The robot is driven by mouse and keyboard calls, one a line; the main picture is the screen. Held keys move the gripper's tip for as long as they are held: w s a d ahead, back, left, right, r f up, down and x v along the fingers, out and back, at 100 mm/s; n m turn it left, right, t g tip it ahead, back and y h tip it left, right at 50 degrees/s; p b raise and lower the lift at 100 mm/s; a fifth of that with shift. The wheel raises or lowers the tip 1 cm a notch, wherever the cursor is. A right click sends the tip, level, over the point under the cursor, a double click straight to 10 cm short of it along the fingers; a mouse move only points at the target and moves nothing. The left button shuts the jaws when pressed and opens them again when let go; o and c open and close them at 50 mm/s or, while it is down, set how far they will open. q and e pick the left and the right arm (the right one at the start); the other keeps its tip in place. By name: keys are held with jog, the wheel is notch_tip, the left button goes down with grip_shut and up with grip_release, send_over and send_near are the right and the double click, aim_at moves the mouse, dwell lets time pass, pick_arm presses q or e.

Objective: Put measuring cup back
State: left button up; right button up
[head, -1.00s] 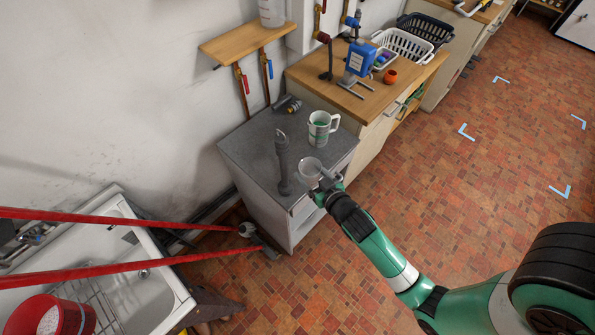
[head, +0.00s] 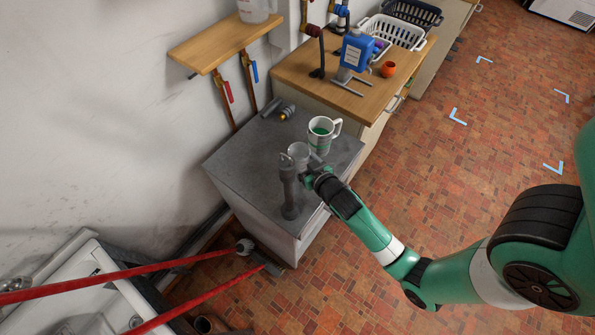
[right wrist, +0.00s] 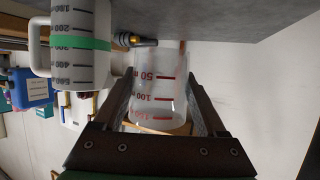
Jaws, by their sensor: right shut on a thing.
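A clear measuring cup (head: 298,152) with red marks is between the fingers of my right gripper (head: 309,166), over the grey cabinet top (head: 240,165). In the right wrist view the cup (right wrist: 158,92) fills the gap between the fingers of the gripper (right wrist: 157,80), which is shut on it. I cannot tell whether the cup touches the top. My left gripper is not in view.
A grey upright pipe (head: 289,188) stands close to the cup's front left. A fitting with a brass end (head: 285,111) lies at the back. Red bars (head: 130,277) cross the lower left. A wooden shelf (head: 220,45) is on the wall. The cabinet top's left part is clear.

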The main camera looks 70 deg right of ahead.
aim_at(304, 169)
notch_tip(304, 169, down, 3)
jog(key=shift+f+b, duration=0.15)
jog(key=shift+b, duration=0.25)
notch_tip(304, 169, down, 4)
jog(key=shift+r+b, duration=0.1)
jog(key=shift+b, duration=0.95)
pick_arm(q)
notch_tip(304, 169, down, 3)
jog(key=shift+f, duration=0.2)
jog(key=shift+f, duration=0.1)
pick_arm(e)
jog(key=shift+f, duration=0.2)
jog(key=o, duration=1.4)
jog(key=shift+r, duration=0.1)
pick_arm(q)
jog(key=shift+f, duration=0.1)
pick_arm(e)
jog(key=shift+r, duration=0.1)
